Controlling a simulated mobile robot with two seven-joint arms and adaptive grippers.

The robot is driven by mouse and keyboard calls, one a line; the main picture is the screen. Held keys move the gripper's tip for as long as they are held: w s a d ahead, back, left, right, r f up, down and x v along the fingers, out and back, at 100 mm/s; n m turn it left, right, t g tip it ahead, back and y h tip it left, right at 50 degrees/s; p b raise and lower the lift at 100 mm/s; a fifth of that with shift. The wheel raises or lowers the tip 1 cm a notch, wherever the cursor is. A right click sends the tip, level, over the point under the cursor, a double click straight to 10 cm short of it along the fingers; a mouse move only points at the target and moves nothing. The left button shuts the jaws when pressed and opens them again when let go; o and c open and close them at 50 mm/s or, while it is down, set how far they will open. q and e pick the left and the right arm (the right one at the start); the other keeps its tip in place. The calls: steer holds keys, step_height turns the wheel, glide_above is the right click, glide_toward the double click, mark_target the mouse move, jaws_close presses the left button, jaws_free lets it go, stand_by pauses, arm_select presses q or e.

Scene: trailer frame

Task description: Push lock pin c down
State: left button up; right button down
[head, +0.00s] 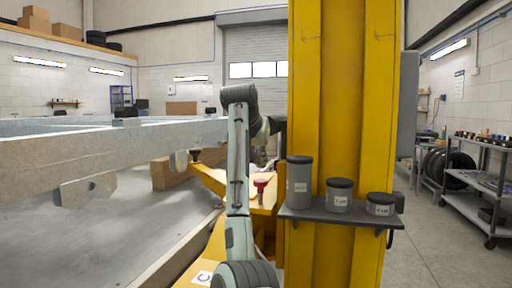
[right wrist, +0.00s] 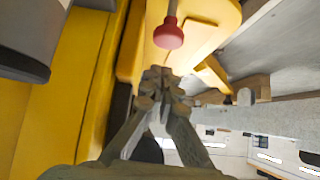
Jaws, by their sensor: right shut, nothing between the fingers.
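Lock pin c shows as a red knob (head: 261,183) on a short stem, standing upright on the yellow lift arm (head: 264,204) just right of my right forearm. A white label with a C (head: 202,279) is on the yellow arm at the bottom. In the right wrist view the red knob (right wrist: 168,34) is just beyond my right gripper (right wrist: 161,74), apart from the fingertips. My right gripper is shut and empty; in the head view its fingertips are hard to make out behind my arm. My left gripper is out of view.
The yellow lift column (head: 340,120) stands close on the right, with a small shelf (head: 340,217) carrying three grey canisters. The grey trailer frame (head: 120,150) fills the left. A wooden block (head: 163,174) lies beyond the arm. A cart (head: 480,195) stands far right beyond clear floor.

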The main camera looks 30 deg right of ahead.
mark_target(262, 180)
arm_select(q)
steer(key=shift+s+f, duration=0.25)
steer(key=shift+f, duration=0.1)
arm_select(e)
steer(key=shift+a+f, duration=0.1)
steer(key=shift+f, duration=1.65)
